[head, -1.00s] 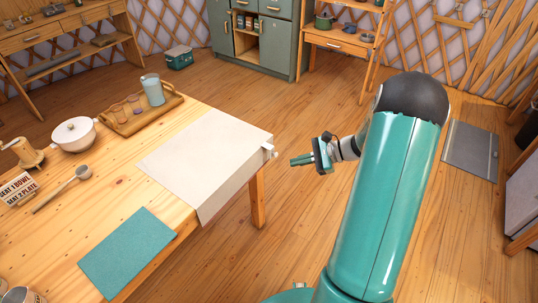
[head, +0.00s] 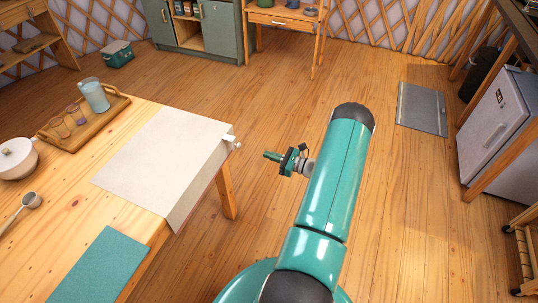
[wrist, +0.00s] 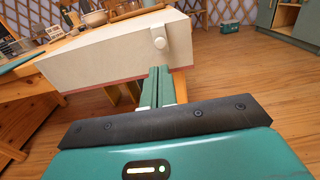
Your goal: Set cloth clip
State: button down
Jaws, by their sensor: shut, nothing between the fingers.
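The cloth clip (head: 232,142) is a small white piece with a round knob, at the table's right corner over the cream cloth's edge. In the wrist view the clip (wrist: 159,40) shows its knob facing me on the hanging cloth. The cream cloth (head: 160,158) lies on the wooden table and hangs over its edge; it also shows in the wrist view (wrist: 100,60). My gripper (head: 267,155) is to the right of the clip, apart from it, over the floor. Its green fingers (wrist: 157,82) are shut and empty, pointing toward the table just below the knob.
A teal mat (head: 100,268) lies on the table's near part. A wooden tray (head: 108,117) with a blue jug (head: 93,95) stands farther back. A table leg (head: 227,190) is below the clip's corner.

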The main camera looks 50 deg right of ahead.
jog(key=x, duration=1)
jog(key=shift+a, duration=0.1)
